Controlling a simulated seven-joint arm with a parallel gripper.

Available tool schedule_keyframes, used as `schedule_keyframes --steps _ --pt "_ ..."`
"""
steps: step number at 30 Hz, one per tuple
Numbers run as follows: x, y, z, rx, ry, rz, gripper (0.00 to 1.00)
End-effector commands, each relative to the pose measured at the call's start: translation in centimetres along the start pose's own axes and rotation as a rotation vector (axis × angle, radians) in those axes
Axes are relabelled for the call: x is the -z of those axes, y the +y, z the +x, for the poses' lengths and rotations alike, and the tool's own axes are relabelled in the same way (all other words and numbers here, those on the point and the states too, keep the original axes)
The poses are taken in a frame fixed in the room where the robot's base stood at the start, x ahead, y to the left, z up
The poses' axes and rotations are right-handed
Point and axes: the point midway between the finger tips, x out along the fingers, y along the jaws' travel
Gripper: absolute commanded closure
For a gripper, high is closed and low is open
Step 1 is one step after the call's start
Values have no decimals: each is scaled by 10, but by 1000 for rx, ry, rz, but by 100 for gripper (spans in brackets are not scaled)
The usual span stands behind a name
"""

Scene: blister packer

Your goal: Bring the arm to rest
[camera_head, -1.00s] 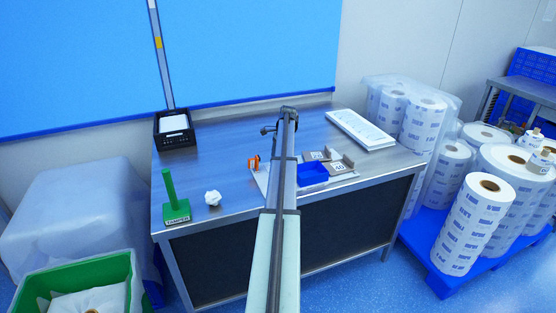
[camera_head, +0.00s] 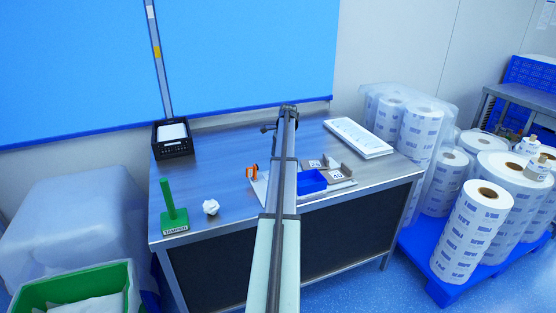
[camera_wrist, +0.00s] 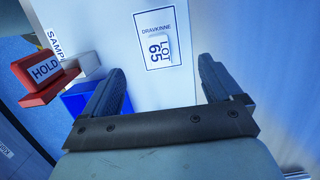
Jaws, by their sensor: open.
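My arm (camera_head: 283,190) reaches out straight over the steel bench (camera_head: 225,155). Its far end hides my gripper in the head view. In the wrist view my gripper (camera_wrist: 162,66) is open, with its two dark fingers wide apart and nothing held between them. Behind the fingers is a white surface with a label reading DRAVKINNE LOT 65 (camera_wrist: 156,40). I cannot tell how far the fingers are from it.
The bench holds a green tamper (camera_head: 174,213), crumpled white paper (camera_head: 210,207), a black box (camera_head: 172,138), a blue tray (camera_head: 311,182) and a white slab (camera_head: 358,138). A red HOLD block (camera_wrist: 40,75) shows left of the fingers. Wrapped rolls (camera_head: 470,230) stand right; a green bin (camera_head: 75,290) stands lower left.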

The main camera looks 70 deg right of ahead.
Motion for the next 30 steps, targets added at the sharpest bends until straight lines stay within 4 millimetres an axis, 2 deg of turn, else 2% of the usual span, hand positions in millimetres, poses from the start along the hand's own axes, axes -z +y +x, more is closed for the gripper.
schedule_keyframes --steps 6,23,26,29,30 --pt "0 0 -7 0 0 0 8" --pt "-4 0 -4 -1 1 -7 8" --pt "-23 0 6 -5 8 -40 8" --pt "-58 -1 27 -10 23 -104 8" --pt "-75 -1 38 -14 31 -138 8"
